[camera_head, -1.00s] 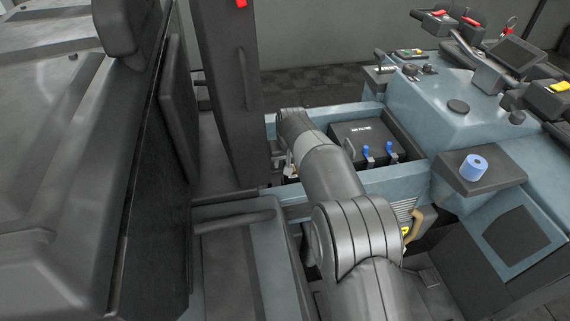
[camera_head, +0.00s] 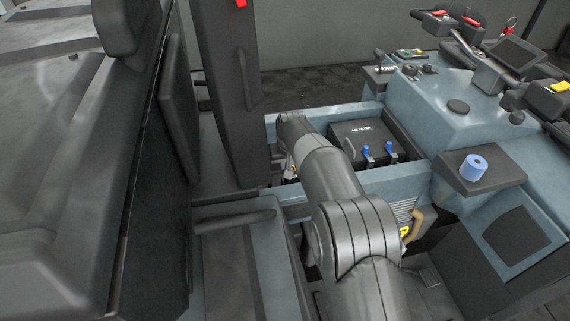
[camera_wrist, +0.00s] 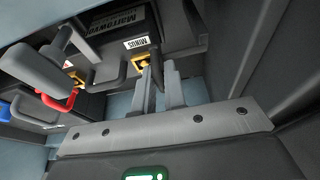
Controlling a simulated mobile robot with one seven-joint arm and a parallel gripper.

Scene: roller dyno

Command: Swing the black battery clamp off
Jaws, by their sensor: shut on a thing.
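In the wrist view, the black battery clamp (camera_wrist: 154,66) is an upright black lever beside the white MINUS label (camera_wrist: 136,43), with a yellow part (camera_wrist: 139,62) at its base. My gripper (camera_wrist: 162,80) is shut on the black lever, one grey finger on each side. The fingers hide the lower part of the lever. In the head view, my arm hides the clamp and most of the gripper.
A red clamp part (camera_wrist: 60,102) and grey levers stand left of my gripper, with a blue part (camera_wrist: 5,111) at the edge. A black air filter box (camera_head: 362,138) with blue latches sits close right of my arm. A dark upright post (camera_head: 228,90) is close left.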

